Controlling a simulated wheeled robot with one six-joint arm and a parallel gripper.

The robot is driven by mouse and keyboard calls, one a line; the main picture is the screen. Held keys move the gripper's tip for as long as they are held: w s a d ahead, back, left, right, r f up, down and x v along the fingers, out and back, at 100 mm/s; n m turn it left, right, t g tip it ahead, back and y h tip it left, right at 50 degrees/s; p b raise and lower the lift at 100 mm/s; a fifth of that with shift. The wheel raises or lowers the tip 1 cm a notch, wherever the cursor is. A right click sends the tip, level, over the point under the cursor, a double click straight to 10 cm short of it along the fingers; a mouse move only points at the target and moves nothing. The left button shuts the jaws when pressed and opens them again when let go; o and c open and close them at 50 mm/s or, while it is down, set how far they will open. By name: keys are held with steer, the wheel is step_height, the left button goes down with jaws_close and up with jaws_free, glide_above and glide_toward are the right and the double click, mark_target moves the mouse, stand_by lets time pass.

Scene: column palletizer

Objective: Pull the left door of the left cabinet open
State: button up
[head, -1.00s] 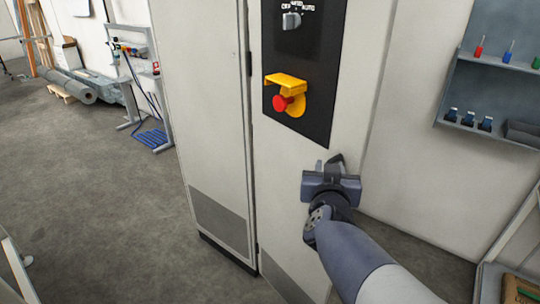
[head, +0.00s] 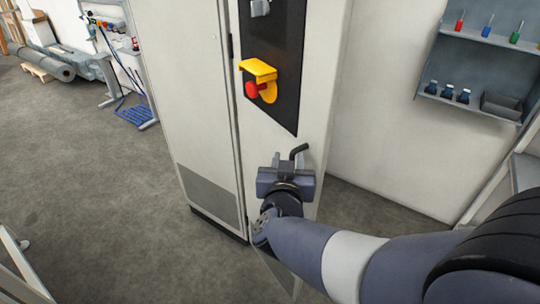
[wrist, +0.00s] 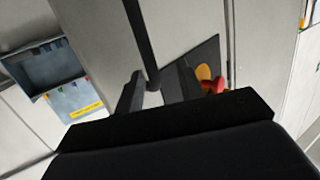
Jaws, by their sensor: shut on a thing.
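The pale grey cabinet door (head: 318,110) carries a black control panel and has a dark bent handle (head: 299,150) below it. My gripper (head: 286,172) is at this handle, shut on it. In the wrist view the handle (wrist: 139,40) runs as a dark bar down between the two fingers of my gripper (wrist: 155,92). My gripper covers part of the handle in the head view. I cannot tell whether the door stands ajar.
A neighbouring cabinet front (head: 190,90) with a lower grille stands at left. A yellow-shrouded red stop button (head: 254,90) sticks out above my gripper. A wall tool shelf (head: 475,70) hangs at right. The floor (head: 110,210) at left is clear.

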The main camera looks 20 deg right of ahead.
steer(key=a, duration=0.1)
steer(key=a+p, duration=0.1)
steer(key=s+a, duration=0.1)
steer(key=shift+a+r, duration=0.25)
steer(key=shift+a, duration=0.1)
steer(key=shift+d+f, duration=0.1)
stand_by(0.5)
